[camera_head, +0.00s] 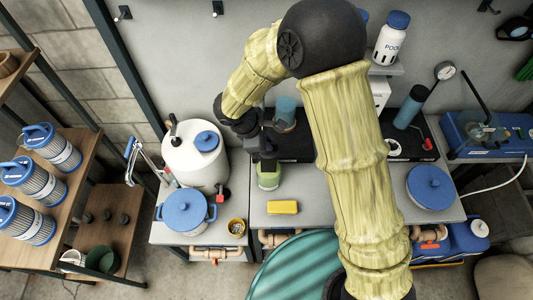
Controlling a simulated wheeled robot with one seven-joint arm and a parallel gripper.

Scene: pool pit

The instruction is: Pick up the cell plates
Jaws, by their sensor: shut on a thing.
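My gripper (263,148) points down over a small green container (269,180) on the grey worktop. The jaws are shut on a small dark piece (266,165) at the container's mouth. This piece may be the cell plates, but it is too small and too dark to tell apart clearly from the fingers. I cannot tell whether it is still inside the container. No other cell plates can be made out.
A bluish cup (286,110) stands behind. My arm hides the middle of the bench.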

